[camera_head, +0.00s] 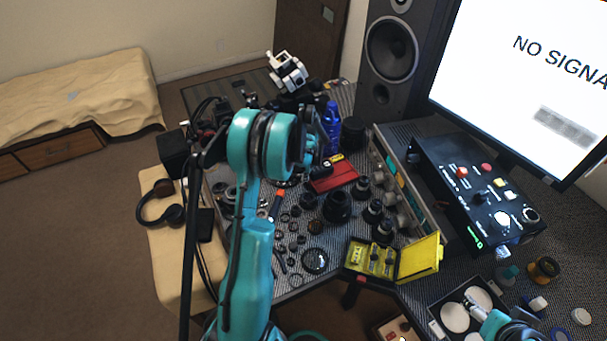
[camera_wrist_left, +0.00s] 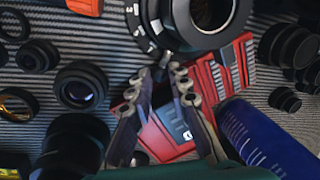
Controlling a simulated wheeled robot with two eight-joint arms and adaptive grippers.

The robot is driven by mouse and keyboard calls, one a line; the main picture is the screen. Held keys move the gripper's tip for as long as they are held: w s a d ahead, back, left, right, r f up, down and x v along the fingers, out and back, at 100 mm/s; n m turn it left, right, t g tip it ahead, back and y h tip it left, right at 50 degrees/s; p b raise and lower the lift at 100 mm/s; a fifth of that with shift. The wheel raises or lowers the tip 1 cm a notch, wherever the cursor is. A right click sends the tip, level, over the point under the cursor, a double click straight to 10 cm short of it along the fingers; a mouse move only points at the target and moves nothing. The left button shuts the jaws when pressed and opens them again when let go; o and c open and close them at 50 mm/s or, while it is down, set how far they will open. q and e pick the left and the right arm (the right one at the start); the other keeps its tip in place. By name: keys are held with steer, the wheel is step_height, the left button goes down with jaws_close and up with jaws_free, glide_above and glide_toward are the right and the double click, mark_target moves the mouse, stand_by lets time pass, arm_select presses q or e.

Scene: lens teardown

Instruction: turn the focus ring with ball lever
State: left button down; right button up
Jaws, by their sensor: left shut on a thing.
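In the left wrist view the black lens with its focus ring (camera_wrist_left: 142,28), marked in white, is at the top, cut off by the frame edge. A small lever (camera_wrist_left: 167,56) juts from the ring's lower side. My left gripper (camera_wrist_left: 166,70) has its fingertips closed together on this lever, right below the ring. The fingers hide much of the lever, including any ball end. In the head view my left arm stands in front of the bench and the left fingertips are hard to make out. A teal part of my right arm shows at the bottom right; its jaws are not clear.
A red box (camera_wrist_left: 176,128) lies below the fingers, with a blue bottle (camera_wrist_left: 262,140) to the right. Several loose lens parts crowd the bench. A yellow case (camera_head: 372,258) stands open at the front. A speaker (camera_head: 393,48), monitor (camera_head: 540,70) and control box (camera_head: 478,192) bound the right.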

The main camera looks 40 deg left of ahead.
arm_select(q)
steer(key=shift+s, duration=0.1)
steer(key=c, duration=1.7)
jaws_free()
steer(key=shift+a, duration=0.1)
step_height(320, 180, up, 12)
steer(key=s+d, duration=0.1)
steer(key=shift+s+d, duration=0.3)
steer(key=shift+d, duration=0.1)
steer(key=shift+f, duration=0.1)
